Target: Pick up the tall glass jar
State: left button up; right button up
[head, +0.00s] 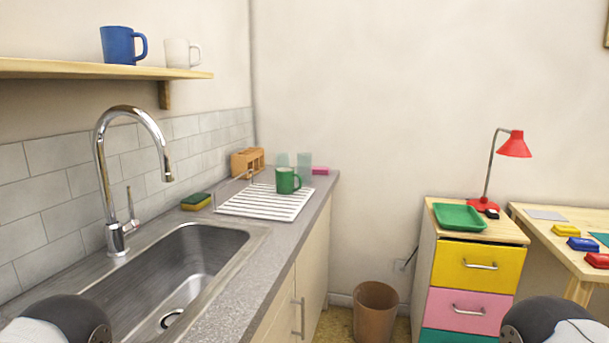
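Two pale, see-through glass vessels stand on the far end of the counter, behind the green mug (287,181). One glass vessel (282,159) is on the left and the other glass vessel (304,166) on the right. Both are faint and small, and the mug hides part of them. I cannot tell which of them, if either, is the tall glass jar. Only rounded parts of my arms show in the bottom corners. Neither of my grippers is in view.
A white drying rack (268,203) lies under the mug. A sink (185,265) with a tall tap (112,235) takes up the near counter. A sponge (195,201), wooden holder (246,163) and pink block (320,171) sit nearby. A bin (376,312) and drawer unit (470,235) stand right.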

aim_at(303, 159)
jog(key=i+l, duration=0.15)
jog(key=l, duration=0.2)
jog(key=i+l, duration=0.15)
jog(key=l, duration=0.15)
jog(key=i+l+u, duration=0.1)
jog(key=l, duration=0.25)
jog(key=i+l+u, duration=0.1)
jog(key=i+l, duration=1.2)
